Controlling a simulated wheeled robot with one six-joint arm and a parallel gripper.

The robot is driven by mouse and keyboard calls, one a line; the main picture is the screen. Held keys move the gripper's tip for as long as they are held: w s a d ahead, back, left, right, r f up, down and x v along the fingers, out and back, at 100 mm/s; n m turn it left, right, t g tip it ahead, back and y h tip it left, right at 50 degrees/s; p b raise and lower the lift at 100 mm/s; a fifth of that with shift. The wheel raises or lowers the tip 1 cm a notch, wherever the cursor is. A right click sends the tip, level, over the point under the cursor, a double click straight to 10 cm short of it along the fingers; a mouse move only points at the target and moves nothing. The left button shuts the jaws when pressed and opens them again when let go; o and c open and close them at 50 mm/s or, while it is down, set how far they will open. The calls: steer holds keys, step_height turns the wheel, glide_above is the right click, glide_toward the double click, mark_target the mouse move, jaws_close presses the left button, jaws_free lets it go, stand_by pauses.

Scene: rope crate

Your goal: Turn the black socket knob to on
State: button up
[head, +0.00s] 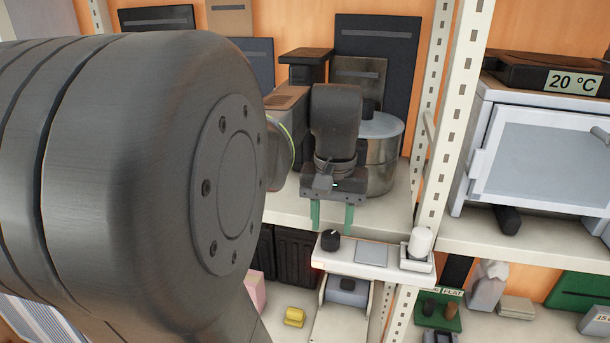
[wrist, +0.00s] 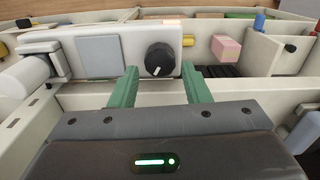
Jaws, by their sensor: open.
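The black socket knob (head: 330,240) sits on a white panel (head: 375,262) at the shelf's front edge, next to a grey square plate (head: 371,252). In the wrist view the round knob (wrist: 159,59) has a white pointer mark at its lower edge. My gripper (head: 332,215) has two green fingers and is open and empty. In the wrist view the gripper (wrist: 161,90) is short of the knob, with the knob between the lines of its fingers and not touched. A small red glow shows at the panel's left end in the head view.
A white cylinder (head: 419,243) stands in a holder at the panel's right end. A metal pot (head: 380,150) is on the shelf behind my gripper. A white shelf post (head: 435,110) rises at right.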

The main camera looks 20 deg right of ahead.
mark_target(331, 234)
step_height(331, 234, up, 10)
steer(key=shift+r, duration=0.25)
steer(key=shift+f, duration=0.1)
step_height(331, 234, down, 14)
steer(key=shift+r, duration=0.1)
stand_by(0.7)
steer(key=shift+n, duration=0.5)
steer(key=n+b, duration=0.2)
steer(key=n, duration=0.2)
steer(key=shift+n, duration=0.4)
steer(key=n+b, duration=0.2)
steer(key=n, duration=0.4)
steer(key=shift+b, duration=0.4)
steer(key=shift+r, duration=2.9)
